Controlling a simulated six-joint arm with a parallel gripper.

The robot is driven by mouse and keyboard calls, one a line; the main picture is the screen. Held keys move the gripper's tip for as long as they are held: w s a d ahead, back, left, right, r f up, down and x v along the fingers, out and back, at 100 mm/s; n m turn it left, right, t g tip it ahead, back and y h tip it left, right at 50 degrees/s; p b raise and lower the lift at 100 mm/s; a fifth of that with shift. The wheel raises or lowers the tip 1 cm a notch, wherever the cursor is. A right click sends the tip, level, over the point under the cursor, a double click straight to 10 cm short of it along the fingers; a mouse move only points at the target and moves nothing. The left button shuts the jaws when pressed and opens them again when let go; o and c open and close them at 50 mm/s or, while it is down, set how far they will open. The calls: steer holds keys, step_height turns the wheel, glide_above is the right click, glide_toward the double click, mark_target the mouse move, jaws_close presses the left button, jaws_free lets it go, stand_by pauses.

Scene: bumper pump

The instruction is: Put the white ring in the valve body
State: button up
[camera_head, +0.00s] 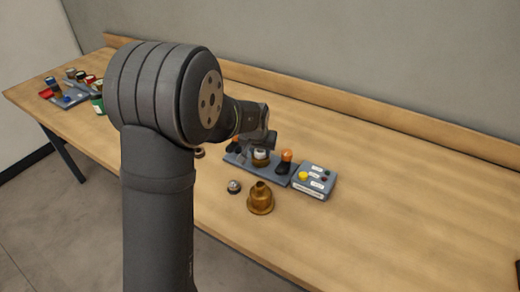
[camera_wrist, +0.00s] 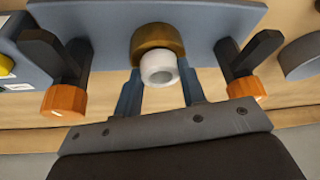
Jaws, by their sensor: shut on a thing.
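The white ring (camera_wrist: 158,68) is held between the two fingers of my gripper (camera_wrist: 160,78) in the wrist view. My gripper is shut on it. The brass valve body (camera_wrist: 152,35) is directly behind the ring, seated on the grey fixture plate (camera_wrist: 205,18). The ring overlaps the valve body's edge in this view, and I cannot tell whether it touches or enters the bore. In the head view the ring (camera_head: 260,153) shows small and pale at the valve body (camera_head: 260,162), just below my gripper (camera_head: 262,146); the fingers are partly hidden.
Two orange-tipped clamps (camera_wrist: 63,103) (camera_wrist: 245,89) stand either side of the valve body. A grey control box (camera_head: 314,181) with a yellow button is to the right. A brass bell-shaped part (camera_head: 260,199) and a small round part (camera_head: 234,187) lie in front.

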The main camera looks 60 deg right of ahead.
steer(key=o, duration=0.9)
steer(key=shift+f, duration=0.1)
steer(key=shift+o, duration=0.2)
steer(key=shift+r, duration=0.35)
steer(key=v, duration=1.1)
steer(key=shift+a+r, duration=0.25)
steer(key=shift+s, duration=0.1)
steer(key=x, duration=1.2)
steer(key=shift+d, duration=0.1)
steer(key=shift+r, duration=1.85)
steer(key=shift+f, duration=0.15)
